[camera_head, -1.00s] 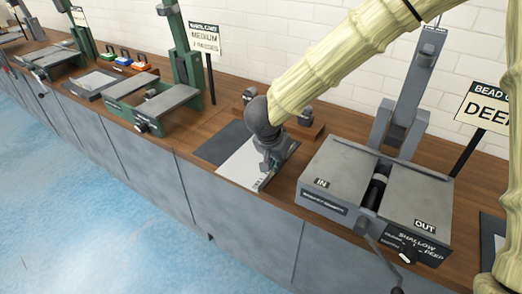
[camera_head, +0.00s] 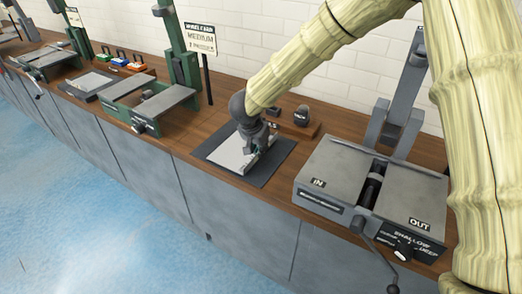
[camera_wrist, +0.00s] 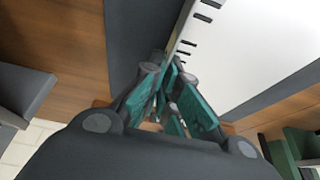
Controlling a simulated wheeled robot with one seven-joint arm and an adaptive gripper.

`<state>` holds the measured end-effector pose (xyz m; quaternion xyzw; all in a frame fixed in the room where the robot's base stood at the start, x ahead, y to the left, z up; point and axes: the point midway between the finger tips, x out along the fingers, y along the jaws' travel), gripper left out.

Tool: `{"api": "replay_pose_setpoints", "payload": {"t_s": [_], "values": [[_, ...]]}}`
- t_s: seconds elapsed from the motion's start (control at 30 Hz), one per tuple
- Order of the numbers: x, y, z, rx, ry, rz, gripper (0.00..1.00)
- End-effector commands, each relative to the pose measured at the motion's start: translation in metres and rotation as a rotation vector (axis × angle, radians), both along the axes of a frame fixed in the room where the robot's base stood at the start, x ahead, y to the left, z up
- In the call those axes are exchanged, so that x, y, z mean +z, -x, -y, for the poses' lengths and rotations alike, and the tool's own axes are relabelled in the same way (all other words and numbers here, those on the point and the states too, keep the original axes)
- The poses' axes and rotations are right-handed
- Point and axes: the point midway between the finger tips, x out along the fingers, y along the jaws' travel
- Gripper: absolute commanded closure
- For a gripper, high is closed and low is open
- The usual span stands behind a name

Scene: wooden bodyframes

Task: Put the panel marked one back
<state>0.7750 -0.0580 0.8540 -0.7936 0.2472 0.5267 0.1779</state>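A flat pale grey panel (camera_head: 231,157) is over the dark mat (camera_head: 261,176) on the wooden bench, with the mat's border showing around it. In the wrist view the panel (camera_wrist: 250,50) is white with short black marks along one edge; no number is readable. My gripper (camera_head: 250,146) points down at the panel's right edge. In the wrist view its teal fingers (camera_wrist: 172,100) are close together on that marked edge, pinching it. Whether the panel rests on the mat or hovers just above it cannot be told.
The grey bead machine (camera_head: 335,172) with IN and OUT plates and a crank stands at right. A green machine (camera_head: 150,103) with a MEDIUM sign (camera_head: 200,38) stands at left. A wooden block with dark knobs (camera_head: 301,116) sits behind the mat.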

Motion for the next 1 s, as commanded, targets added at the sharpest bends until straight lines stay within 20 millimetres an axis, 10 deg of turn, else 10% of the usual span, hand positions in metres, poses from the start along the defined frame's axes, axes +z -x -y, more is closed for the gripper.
{"api": "replay_pose_setpoints", "payload": {"t_s": [0.43, 0.6, 1.0], "values": [[-0.0094, 0.0002, -0.0001, -0.001, -0.001, -0.001, 1.00], [-0.0102, 0.0003, 0.0000, -0.001, -0.001, -0.001, 0.73], [-0.0070, 0.0002, 0.0000, -0.001, 0.000, 0.001, 0.73]]}}
